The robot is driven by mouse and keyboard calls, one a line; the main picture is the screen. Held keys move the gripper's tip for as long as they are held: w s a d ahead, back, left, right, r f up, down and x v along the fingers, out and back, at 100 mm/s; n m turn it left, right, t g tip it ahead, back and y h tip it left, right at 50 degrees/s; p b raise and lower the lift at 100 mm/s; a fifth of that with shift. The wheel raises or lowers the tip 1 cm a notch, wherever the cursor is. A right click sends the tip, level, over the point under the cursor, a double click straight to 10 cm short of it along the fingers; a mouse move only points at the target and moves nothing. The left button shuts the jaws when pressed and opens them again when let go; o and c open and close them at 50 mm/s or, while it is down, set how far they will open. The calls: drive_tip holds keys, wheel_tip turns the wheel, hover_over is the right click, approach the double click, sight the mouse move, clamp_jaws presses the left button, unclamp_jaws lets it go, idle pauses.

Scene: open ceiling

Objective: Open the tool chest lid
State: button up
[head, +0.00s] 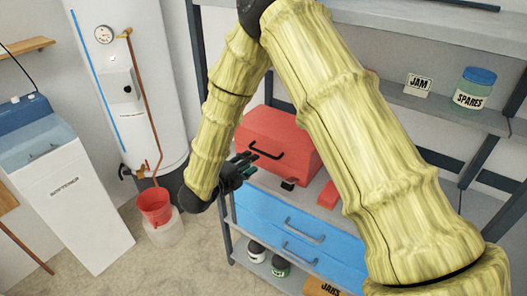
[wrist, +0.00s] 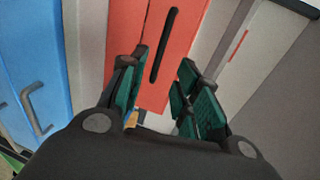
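The red tool chest (head: 290,138) sits on the grey shelf unit, above the blue drawers, and its lid looks closed. Its black handle (head: 266,151) is on the front face. My gripper (head: 247,168) is just in front of the chest, to the lower left of the handle. In the wrist view my gripper (wrist: 164,65) is open, with green-padded fingers apart and nothing between them. The red chest front (wrist: 185,35) and the upright-looking black handle (wrist: 163,45) show beyond the gap between the fingertips.
Blue drawers (head: 270,222) with bar handles are below the chest. A small dark item (head: 288,184) and a red item (head: 328,195) lie on the shelf by the chest.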

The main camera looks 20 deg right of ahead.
sight(263, 154)
drive_tip(key=p+x, duration=0.3)
drive_tip(key=x, duration=0.6)
drive_tip(key=shift+d, duration=0.15)
clamp_jaws()
